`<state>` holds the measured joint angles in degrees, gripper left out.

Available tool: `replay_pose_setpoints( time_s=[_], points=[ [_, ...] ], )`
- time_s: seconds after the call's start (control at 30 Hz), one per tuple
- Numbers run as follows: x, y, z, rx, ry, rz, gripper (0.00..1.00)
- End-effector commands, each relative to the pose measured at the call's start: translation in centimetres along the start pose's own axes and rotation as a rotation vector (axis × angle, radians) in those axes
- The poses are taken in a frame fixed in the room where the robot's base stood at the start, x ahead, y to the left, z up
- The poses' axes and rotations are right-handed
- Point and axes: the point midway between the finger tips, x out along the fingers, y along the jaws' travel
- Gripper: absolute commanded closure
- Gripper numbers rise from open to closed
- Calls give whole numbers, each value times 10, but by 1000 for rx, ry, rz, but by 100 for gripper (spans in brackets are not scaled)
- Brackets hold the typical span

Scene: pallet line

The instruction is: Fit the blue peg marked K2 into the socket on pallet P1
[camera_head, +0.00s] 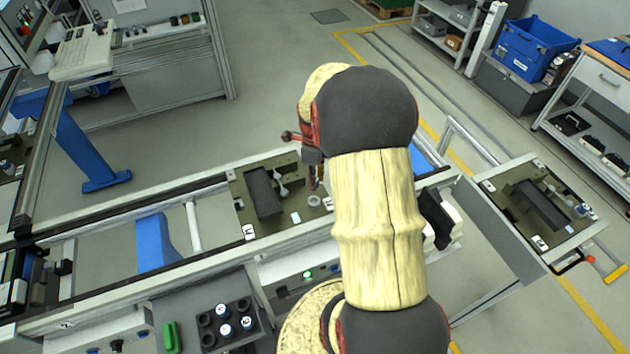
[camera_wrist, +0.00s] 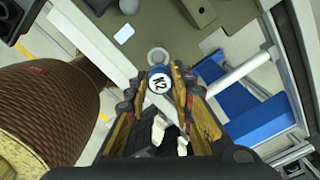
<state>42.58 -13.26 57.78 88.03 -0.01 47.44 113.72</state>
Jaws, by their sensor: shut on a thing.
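My gripper (camera_wrist: 160,90) is shut on the blue peg marked K2 (camera_wrist: 159,82), whose white marked top faces the wrist camera. A pale round ring (camera_wrist: 158,55), which looks like the socket, shows just beyond the peg on the pallet (camera_wrist: 220,12). In the head view this olive pallet (camera_head: 243,195) lies on the line, with the ring (camera_head: 314,200) near its right side. My gripper (camera_head: 314,165) is over the pallet's right part, largely hidden behind my arm, and the peg cannot be made out there. The pallet's mark is too small to read, and the peg's lower end is hidden.
A dark block (camera_head: 264,194) and a grey rod-like part (camera_head: 281,182) are on the same pallet. A second similar pallet (camera_head: 562,238) is at the right. A dark rack (camera_head: 238,340) with several white-topped pegs stands at the front. A blue bracket (camera_head: 153,243) sits left of the pallet.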

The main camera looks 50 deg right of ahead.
Motion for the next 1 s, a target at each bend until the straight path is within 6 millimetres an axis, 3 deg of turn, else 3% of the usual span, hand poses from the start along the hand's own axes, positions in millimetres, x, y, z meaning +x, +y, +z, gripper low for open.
replay_pose_setpoints(
  time_s=[0.7, 1.0],
  points=[
    [50, 0, 0, 3, 0, 1, 100],
    [55, 0, 0, 3, 0, 0, 100]
  ],
)
